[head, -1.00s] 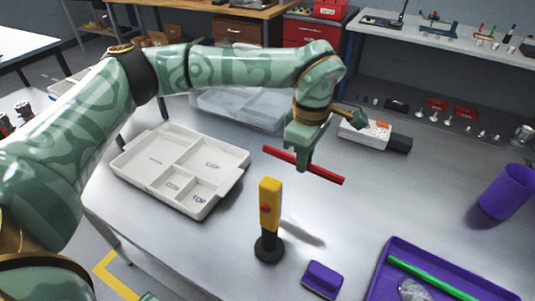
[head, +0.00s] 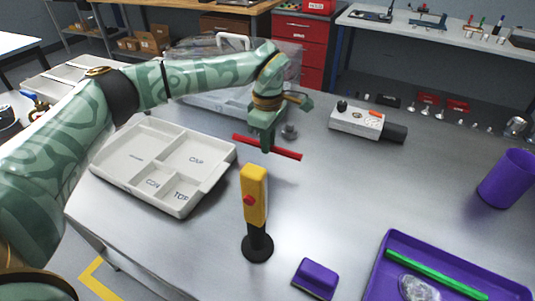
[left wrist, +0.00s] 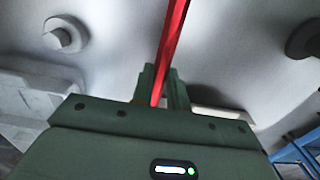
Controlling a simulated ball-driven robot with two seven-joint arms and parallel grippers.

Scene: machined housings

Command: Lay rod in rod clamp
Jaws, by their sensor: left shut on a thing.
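My left gripper (head: 267,147) is shut on a red rod (head: 287,154) near its middle. The rod is held above the table, roughly level, and sticks out on both sides of the fingers. In the left wrist view the red rod (left wrist: 172,40) runs up from between the gripper's fingers (left wrist: 160,88). I cannot tell for sure which object is the rod clamp. A white block with a black knob and an orange part (head: 357,122) lies to the right of the gripper, apart from the rod. My right gripper is not in view.
A small grey knob-like part (head: 289,132) stands just right of the gripper. A yellow post (head: 254,195) on a black base stands in front. A white compartment tray (head: 130,183) is at left. A purple tray (head: 380,270) holds a green rod (head: 435,274).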

